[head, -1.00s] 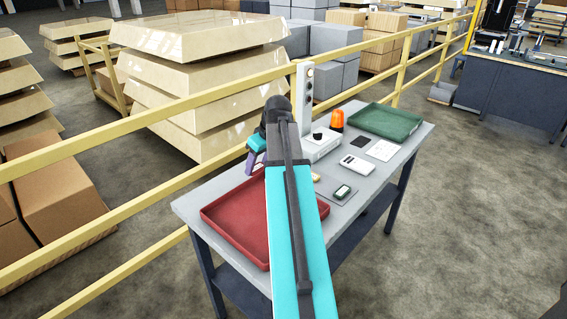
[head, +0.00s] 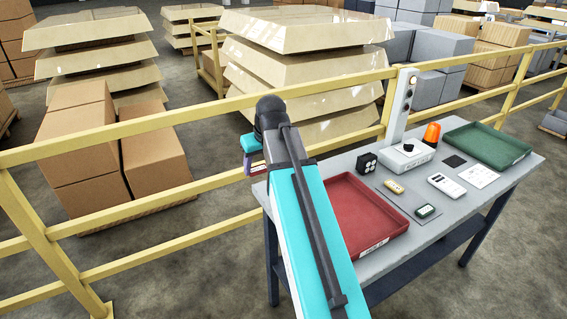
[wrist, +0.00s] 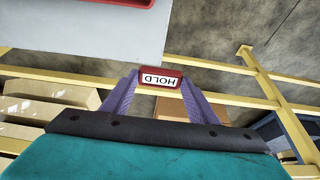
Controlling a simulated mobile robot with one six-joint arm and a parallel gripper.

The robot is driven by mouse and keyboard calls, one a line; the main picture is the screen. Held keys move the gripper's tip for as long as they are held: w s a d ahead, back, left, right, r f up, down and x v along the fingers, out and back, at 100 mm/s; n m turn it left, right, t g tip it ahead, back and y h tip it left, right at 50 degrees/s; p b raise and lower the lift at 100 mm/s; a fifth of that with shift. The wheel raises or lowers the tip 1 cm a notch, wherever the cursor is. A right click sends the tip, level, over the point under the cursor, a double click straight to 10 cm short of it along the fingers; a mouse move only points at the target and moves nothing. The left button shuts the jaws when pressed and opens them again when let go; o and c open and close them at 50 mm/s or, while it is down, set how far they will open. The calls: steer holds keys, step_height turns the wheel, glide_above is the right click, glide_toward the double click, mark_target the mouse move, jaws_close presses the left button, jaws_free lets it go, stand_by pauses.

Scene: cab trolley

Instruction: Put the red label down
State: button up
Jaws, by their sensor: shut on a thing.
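The red label (wrist: 161,73), with a white face reading HOLD, is held between the two purple fingers of my gripper (wrist: 160,88) in the wrist view. In the head view my gripper (head: 256,168) is off the left end of the grey table (head: 450,200), by the yellow railing, with only a small bit of the label showing. The red tray (head: 392,238) lies on the table's left part, partly hidden by my arm. The green tray (head: 490,143) is at the far right end.
Between the trays are a grey control box (head: 406,155) with a post, an orange beacon (head: 432,134), a black block (head: 367,162), a white handheld device (head: 447,185) and small items. The yellow railing (head: 200,182) runs behind the table, with cardboard boxes (head: 155,155) beyond it.

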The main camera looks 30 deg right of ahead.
steer(key=w+a+r, duration=0.1)
steer(key=a, duration=1.5)
steer(key=shift+r, duration=0.2)
steer(key=shift+s, duration=0.1)
